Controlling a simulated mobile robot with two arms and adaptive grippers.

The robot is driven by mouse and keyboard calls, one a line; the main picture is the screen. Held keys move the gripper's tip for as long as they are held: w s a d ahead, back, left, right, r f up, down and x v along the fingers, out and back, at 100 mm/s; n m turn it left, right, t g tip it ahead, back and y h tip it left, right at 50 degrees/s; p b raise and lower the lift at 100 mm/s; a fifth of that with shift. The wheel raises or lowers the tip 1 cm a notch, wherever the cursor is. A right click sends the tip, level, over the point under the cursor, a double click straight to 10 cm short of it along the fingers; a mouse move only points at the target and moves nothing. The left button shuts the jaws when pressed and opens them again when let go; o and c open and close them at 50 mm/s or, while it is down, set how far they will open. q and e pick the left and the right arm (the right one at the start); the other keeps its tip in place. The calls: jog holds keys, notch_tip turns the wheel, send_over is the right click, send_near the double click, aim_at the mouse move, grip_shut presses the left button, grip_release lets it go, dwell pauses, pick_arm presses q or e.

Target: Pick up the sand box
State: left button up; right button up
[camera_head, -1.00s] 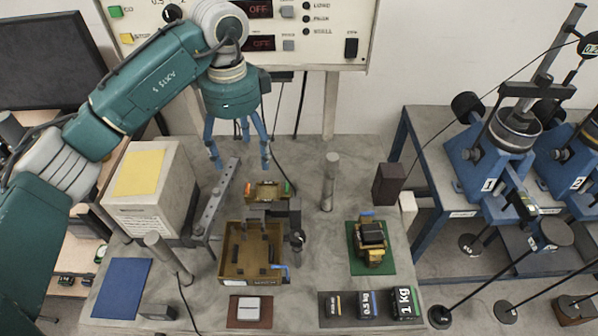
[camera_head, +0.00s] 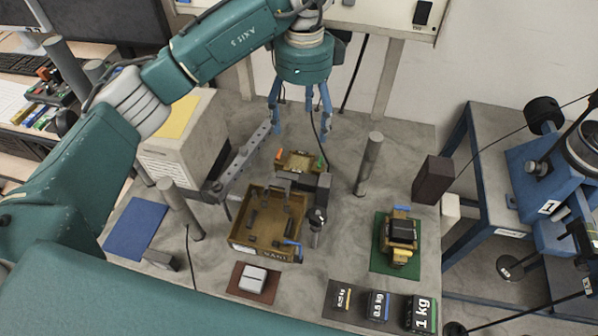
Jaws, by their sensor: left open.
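The sand box (camera_head: 240,238) is an open brown-yellow tray on the grey bench, left of the picture's middle, with lettering on its front that looks like "SAND". A few small dark pieces lie in it, and a dark grey part crosses its back edge. My left gripper (camera_head: 299,128) is open, with its blue fingers pointing down. It appears behind and above the box, over a smaller brown tray (camera_head: 300,165), and holds nothing. My right gripper is not in view.
A slotted metal bar (camera_head: 240,165) and metal posts (camera_head: 370,165) stand near the box. A dark block (camera_head: 433,180), a device on a green mat (camera_head: 380,262) and labelled weights (camera_head: 378,305) are to the right. A blue mat (camera_head: 140,230) lies left.

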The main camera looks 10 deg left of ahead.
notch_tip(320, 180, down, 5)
jog(key=b, duration=0.4)
pick_arm(q)
notch_tip(320, 180, down, 6)
jog(key=shift+r+p, duration=0.2)
jog(key=shift+p, duration=0.25)
jog(key=p, duration=0.1)
send_over(299, 164)
jog(key=f, duration=0.3)
jog(key=d+f, duration=0.1)
jog(key=shift+w+f, duration=0.2)
jog(key=shift+w, duration=0.05)
jog(key=f+p, duration=0.2)
jog(key=f, duration=0.1)
jog(key=s+a+f+p, duration=0.1)
jog(key=shift+f, duration=0.4)
jog(key=shift+w+a+f, duration=0.15)
jog(key=shift+a+f, duration=0.05)
jog(key=shift+f, duration=0.3)
jog(key=shift+w, duration=0.1)
jog(key=shift+o, duration=1.2)
jog(key=shift+d, duration=0.15)
jog(key=shift+r, duration=0.2)
jog(key=c, duration=1.3)
jog(key=shift+c, duration=1.1)
jog(key=shift+w, duration=0.1)
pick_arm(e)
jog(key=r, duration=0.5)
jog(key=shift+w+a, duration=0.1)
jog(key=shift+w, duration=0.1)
